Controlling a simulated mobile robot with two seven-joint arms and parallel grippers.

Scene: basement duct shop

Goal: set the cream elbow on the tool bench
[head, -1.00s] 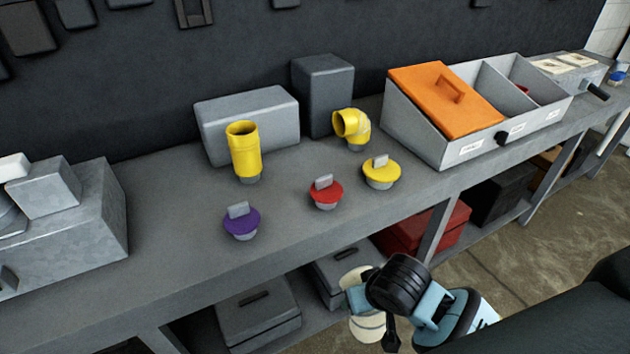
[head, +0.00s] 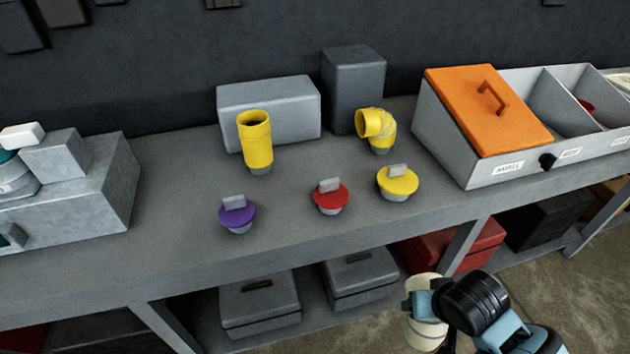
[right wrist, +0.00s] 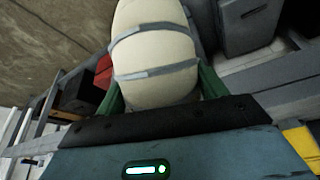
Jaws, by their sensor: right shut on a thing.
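The cream elbow (head: 425,302) is held in my right gripper (head: 418,305), low in front of the bench's front edge in the head view. In the right wrist view the cream elbow (right wrist: 152,50) sits between the green fingers, with grey bands around it. The grey tool bench (head: 285,228) runs across the head view. The held elbow is apart from the bench and appears below its top. Part of the elbow is hidden by the gripper. My left gripper is not in view.
On the bench stand a yellow straight pipe (head: 256,142), a yellow elbow (head: 376,128), and purple (head: 237,217), red (head: 330,199) and yellow (head: 398,184) caps. A bin with an orange lid (head: 485,110) stands right. Bare bench top lies along the front edge.

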